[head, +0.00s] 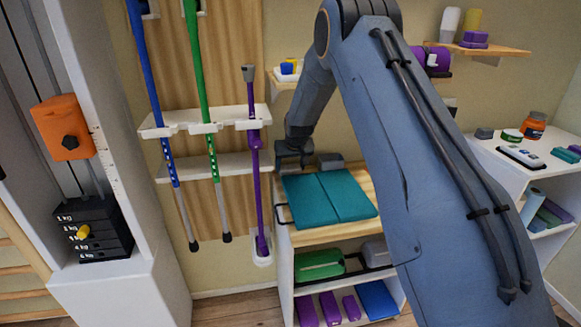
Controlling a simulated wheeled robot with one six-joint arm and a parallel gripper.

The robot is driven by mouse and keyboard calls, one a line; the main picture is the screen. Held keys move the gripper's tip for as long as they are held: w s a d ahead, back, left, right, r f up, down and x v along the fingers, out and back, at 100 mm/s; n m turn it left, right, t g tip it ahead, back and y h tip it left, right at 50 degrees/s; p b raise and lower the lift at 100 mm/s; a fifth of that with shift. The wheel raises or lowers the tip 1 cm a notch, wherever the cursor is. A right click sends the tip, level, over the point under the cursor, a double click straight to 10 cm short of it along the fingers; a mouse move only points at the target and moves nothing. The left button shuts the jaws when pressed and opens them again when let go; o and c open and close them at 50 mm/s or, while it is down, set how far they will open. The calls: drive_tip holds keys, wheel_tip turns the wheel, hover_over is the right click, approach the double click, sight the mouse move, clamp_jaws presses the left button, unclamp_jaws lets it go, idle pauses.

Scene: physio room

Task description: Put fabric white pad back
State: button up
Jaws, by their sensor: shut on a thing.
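My gripper (293,158) is at the back left of a wooden-topped cabinet (360,182), just behind two teal flat pads (328,196) that lie side by side on it. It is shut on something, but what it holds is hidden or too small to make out. I cannot tell whether it touches the teal pads. No white fabric pad can be made out in this view. My arm covers the middle right of the picture and hides part of the cabinet and the wall behind.
A small grey block (330,162) sits close right of my gripper. A purple crutch (255,170) and a green pole (206,110) stand in wall holders on the left. Lower shelves hold a green case (319,265) and purple blocks (329,308). A white shelf unit (520,175) stands right.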

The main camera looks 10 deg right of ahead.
drive_tip(key=shift+f, duration=0.15)
drive_tip(key=o, duration=1)
drive_tip(key=shift+s+r, duration=0.15)
drive_tip(key=shift+r, duration=0.25)
drive_tip(key=b+v, duration=0.2)
drive_tip(key=v, duration=1)
drive_tip(key=s+f+g, duration=0.2)
drive_tip(key=s+g, duration=0.3)
drive_tip(key=s, duration=3.7)
drive_tip(key=shift+s+f+g, duration=0.2)
drive_tip(key=shift+s+g, duration=0.1)
